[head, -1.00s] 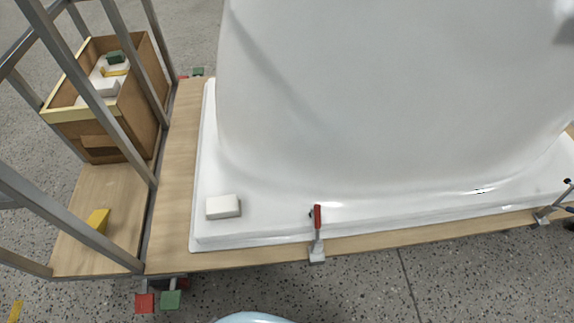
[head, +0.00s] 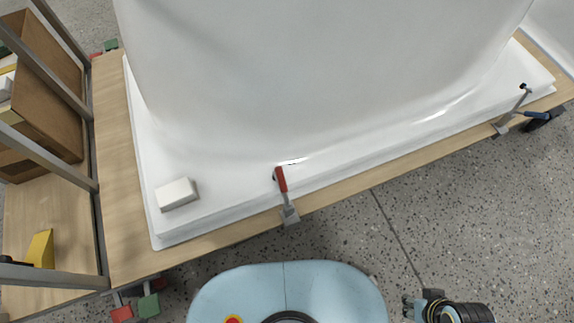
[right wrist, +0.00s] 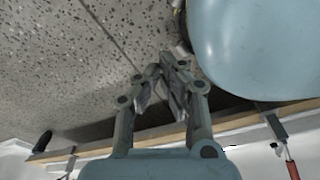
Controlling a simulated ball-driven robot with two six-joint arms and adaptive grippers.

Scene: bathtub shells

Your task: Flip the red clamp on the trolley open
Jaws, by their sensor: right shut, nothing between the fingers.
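The red clamp (head: 281,180) sits on the near edge of the trolley (head: 230,232). Its red handle points up and away, over the white rim of the tub shell (head: 350,172), and its grey base is at the wooden edge. It also shows at the lower right of the right wrist view (right wrist: 291,168). My right gripper (head: 408,305) is low at the bottom right of the head view, over the floor and well apart from the clamp. In the right wrist view its fingers (right wrist: 168,68) are together and empty. My left gripper is not in view.
A blue-handled clamp (head: 535,115) sits farther right on the trolley edge. A white block (head: 177,194) lies on the shell's rim. The floor (head: 440,220) before the trolley is clear.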

